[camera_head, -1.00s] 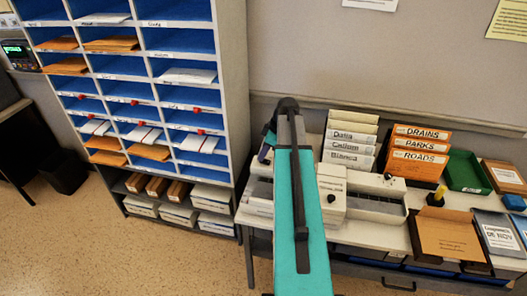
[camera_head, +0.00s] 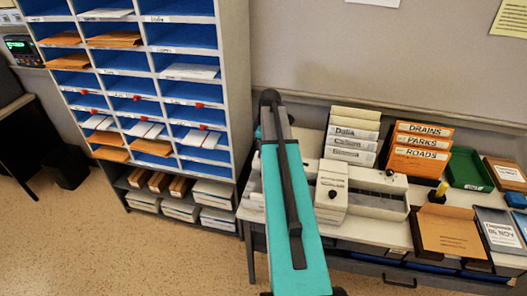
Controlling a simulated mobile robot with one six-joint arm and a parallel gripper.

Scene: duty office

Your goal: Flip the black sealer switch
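A pale office machine, which looks like the sealer (camera_head: 330,180), stands on the side table right of my teal arm. Its left part is a raised cream housing with a label. A small dark knob or switch (camera_head: 333,195) shows on this housing. A long low grey and white bed (camera_head: 375,203) runs to the right, with another small black knob (camera_head: 389,172) at its back. I cannot tell which black part is the switch or how it is set. My arm reaches over the table's left end, and my gripper is hidden behind it.
A blue pigeonhole cabinet (camera_head: 243,90) stands at the left. Cream folders (camera_head: 352,140) and orange folders (camera_head: 418,147) stand behind the machine. A green tray (camera_head: 468,170), a brown box (camera_head: 450,232) and a yellow-handled stamp (camera_head: 440,190) are at the right.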

